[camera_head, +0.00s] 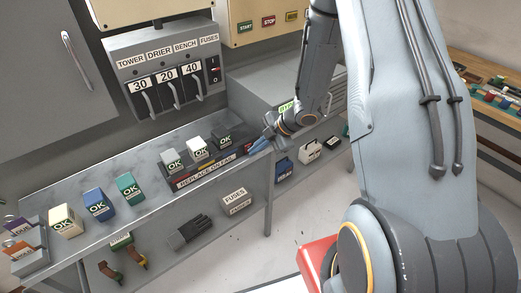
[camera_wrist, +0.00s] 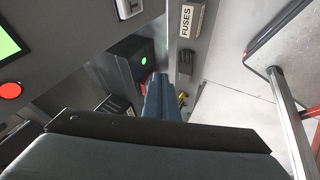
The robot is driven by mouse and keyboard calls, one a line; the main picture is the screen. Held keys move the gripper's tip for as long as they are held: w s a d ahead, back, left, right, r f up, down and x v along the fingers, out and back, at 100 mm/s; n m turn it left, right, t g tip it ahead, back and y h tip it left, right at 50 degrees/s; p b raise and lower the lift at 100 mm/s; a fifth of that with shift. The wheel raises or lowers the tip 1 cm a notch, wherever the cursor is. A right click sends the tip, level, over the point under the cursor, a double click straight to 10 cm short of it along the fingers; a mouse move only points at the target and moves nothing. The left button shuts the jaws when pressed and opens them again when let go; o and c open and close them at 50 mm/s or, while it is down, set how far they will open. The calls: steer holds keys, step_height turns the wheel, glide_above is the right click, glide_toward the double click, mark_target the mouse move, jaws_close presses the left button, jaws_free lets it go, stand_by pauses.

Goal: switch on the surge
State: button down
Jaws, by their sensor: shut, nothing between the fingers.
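No label reading "surge" is legible in either view, so I cannot tell for certain which part it is. A small switch with a red part (camera_head: 214,71) sits at the right end of the fuse panel (camera_head: 125,50) in the head view. My gripper (camera_head: 262,145) is shut and empty, by the right end of the "REPLACE ON FAIL" tray (camera_head: 185,182). In the wrist view its blue-grey fingers (camera_wrist: 162,100) point toward a dark box with a lit green lamp (camera_wrist: 143,61). The lower part of the wrist view is blocked by my gripper's body.
Several "OK" blocks (camera_head: 97,204) stand along the shelf. START and STOP buttons (camera_head: 268,21) are at the top. The wrist view shows a green screen (camera_wrist: 8,38) and red button (camera_wrist: 10,91). Open floor (camera_head: 310,195) lies right of the shelf.

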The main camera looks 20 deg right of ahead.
steer(key=shift+a+r, duration=0.1)
steer(key=shift+a, duration=0.1)
steer(key=shift+r+p, duration=0.85)
steer(key=shift+p, duration=0.05)
steer(key=shift+d, duration=0.1)
steer(key=s+f+v, duration=0.1)
steer(key=s+v, duration=0.1)
steer(key=v, duration=1)
steer(key=shift+s, duration=0.45)
